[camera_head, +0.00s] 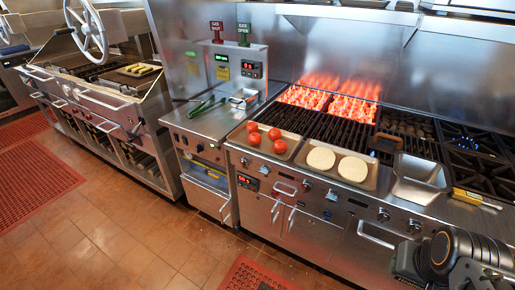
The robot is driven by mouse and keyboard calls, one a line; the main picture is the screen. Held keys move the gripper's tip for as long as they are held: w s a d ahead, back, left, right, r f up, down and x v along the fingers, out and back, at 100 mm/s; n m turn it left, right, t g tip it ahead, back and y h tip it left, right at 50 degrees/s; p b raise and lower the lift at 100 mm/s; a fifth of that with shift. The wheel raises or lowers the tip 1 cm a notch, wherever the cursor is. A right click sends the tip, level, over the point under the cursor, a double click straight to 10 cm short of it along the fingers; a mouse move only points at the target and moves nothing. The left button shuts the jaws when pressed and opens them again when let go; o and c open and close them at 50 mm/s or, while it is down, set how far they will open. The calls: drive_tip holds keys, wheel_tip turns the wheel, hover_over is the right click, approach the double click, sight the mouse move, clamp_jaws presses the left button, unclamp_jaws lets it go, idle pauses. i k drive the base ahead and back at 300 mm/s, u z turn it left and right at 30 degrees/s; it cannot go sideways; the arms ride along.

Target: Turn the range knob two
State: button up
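The range front carries a row of small silver knobs, including a left knob (264,170), a middle knob (306,186), another knob (332,195) and two on the right, one (383,214) left of the other (414,226). I cannot tell which is range knob two, and their markings are too small to read. My dark arm with an orange ring fills the lower right corner, in front of the range's right end. No gripper fingers can be made out there. The arm is nearest the rightmost knob, with no visible contact.
Flames burn at the back of the char grill (328,100). Tomatoes (274,134) and two pale round patties (321,158) lie on trays. A metal pan (420,175) stands at the right. Door handles (376,235) jut from the front. The tiled floor (130,225) is mostly clear.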

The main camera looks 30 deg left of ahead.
sight(265, 169)
drive_tip(key=u, duration=1.8)
drive_tip(key=k, duration=1.2)
drive_tip(key=u, duration=1.05)
drive_tip(key=i, duration=1)
drive_tip(key=z, duration=0.65)
drive_tip(key=i, duration=1.05)
drive_tip(key=z, duration=0.85)
